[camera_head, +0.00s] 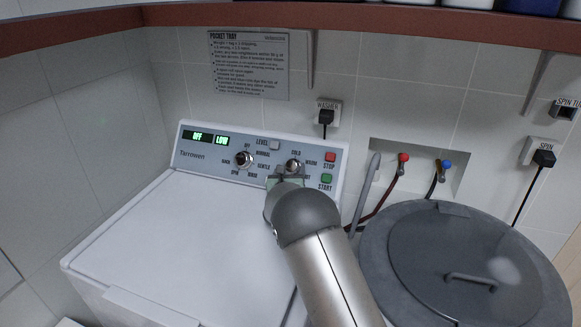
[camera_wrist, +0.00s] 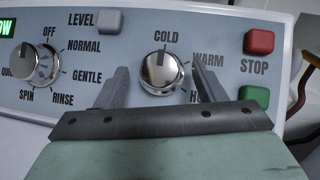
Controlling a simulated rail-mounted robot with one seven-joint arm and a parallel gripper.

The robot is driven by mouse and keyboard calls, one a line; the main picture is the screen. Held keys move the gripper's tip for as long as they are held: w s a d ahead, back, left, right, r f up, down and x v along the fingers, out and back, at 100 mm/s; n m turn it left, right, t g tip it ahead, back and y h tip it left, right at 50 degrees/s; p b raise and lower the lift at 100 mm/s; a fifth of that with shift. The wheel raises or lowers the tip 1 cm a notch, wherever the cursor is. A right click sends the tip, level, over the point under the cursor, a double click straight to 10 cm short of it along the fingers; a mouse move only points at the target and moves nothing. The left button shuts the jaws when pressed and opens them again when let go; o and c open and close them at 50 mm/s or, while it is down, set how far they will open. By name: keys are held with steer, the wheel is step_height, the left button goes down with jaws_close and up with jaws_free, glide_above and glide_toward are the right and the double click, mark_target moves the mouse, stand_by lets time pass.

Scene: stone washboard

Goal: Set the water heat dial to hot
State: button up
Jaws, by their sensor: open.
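The water heat dial (camera_wrist: 162,73) is a round chrome knob on the washer's panel, and it also shows in the head view (camera_head: 293,165). Its dark pointer mark faces up toward the COLD label. WARM is at its upper right, and a label starting with H at its lower right is partly hidden by a finger. My gripper (camera_wrist: 160,68) is open, with one finger to the left and one to the right of the dial. I cannot tell whether either finger touches it. In the head view my gripper (camera_head: 290,175) is mostly hidden behind my wrist.
Left of it is another knob (camera_wrist: 35,64) with cycle labels. A grey LEVEL button (camera_wrist: 109,21), a red STOP button (camera_wrist: 259,41) and a green START button (camera_wrist: 257,96) are close by. A lidded grey tub (camera_head: 455,265) stands at the right.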

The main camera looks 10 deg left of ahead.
steer(key=shift+w, duration=0.55)
steer(key=c, duration=1)
steer(key=shift+o, duration=0.2)
